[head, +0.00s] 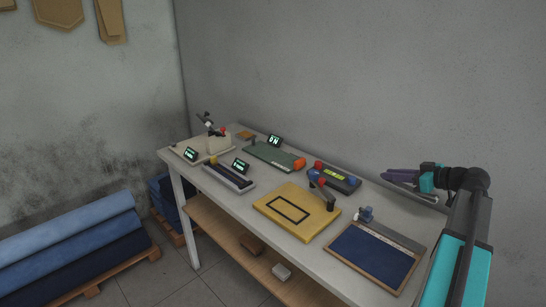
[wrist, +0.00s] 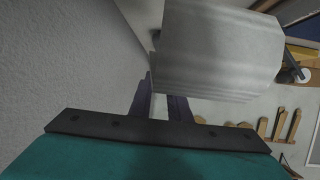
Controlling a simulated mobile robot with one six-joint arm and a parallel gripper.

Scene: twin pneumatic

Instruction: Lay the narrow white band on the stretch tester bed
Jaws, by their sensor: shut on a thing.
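My gripper (head: 400,176) is at the right in the head view, over the far right end of the table. Its dark purple fingers also show in the wrist view (wrist: 163,95), close together. They are shut on a pale, ribbed piece, which I take for the narrow white band (wrist: 215,48); it hides part of the fingers. In the head view the band is not clearly seen. A long dark bed with a lit display (head: 228,176) and a green bed with a lit display and orange knob (head: 272,155) stand on the table. I cannot tell which is the stretch tester.
On the white table are a yellow board (head: 297,213), a blue mat (head: 370,254), a dark box with a red knob (head: 338,179) and a cream machine (head: 200,147). The wall runs close behind. Fabric rolls (head: 75,240) lie on a pallet at left.

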